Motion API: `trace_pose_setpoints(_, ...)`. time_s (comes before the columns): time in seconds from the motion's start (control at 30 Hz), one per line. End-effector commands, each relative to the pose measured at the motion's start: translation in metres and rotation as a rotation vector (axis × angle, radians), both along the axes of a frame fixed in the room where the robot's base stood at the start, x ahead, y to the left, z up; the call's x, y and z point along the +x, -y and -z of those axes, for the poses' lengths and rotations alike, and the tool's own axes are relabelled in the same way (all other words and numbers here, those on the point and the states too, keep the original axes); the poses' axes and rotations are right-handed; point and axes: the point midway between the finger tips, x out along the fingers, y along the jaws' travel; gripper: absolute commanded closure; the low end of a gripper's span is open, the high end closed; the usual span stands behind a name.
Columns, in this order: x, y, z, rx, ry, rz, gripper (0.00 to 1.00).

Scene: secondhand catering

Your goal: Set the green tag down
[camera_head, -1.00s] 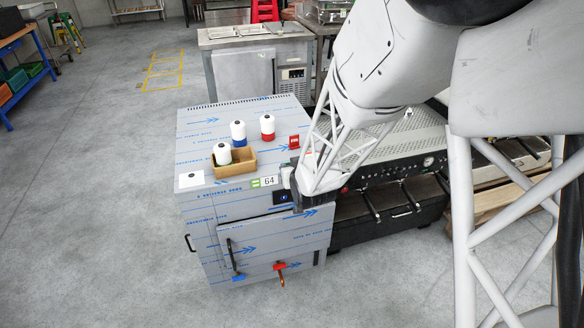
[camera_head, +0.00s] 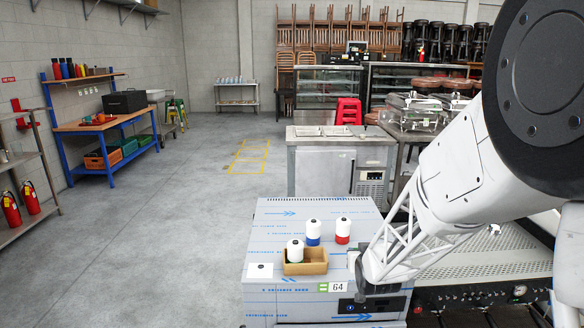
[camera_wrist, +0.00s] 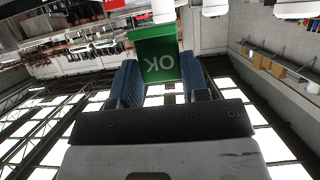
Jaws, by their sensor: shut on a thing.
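The green tag (camera_wrist: 155,42) stands between the two blue fingers of my gripper (camera_wrist: 160,76) in the wrist view, its white letters "OK" upside down. My gripper is shut on it. I cannot tell whether that patch is the tag. The fingers are not clear in the head view.
On the cabinet top, a white bottle (camera_head: 295,251) stands in an open cardboard-brown box (camera_head: 313,262). Blue-based (camera_head: 313,239) and red-based (camera_head: 342,239) bottles stand behind it. The cabinet top's back left is clear.

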Motion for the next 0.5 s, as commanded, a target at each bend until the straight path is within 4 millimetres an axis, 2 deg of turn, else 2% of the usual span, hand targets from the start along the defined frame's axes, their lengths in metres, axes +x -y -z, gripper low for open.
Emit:
trace_pose_setpoints(0.1, 0.038, -0.004, -0.023, 0.000, 0.004, 0.003, 0.82)
trace_pose_setpoints(0.3, 0.097, -0.015, -0.064, 0.000, 0.004, 0.004, 0.82)
trace_pose_setpoints(0.5, 0.135, -0.023, -0.094, 0.006, 0.001, 0.006, 0.82)
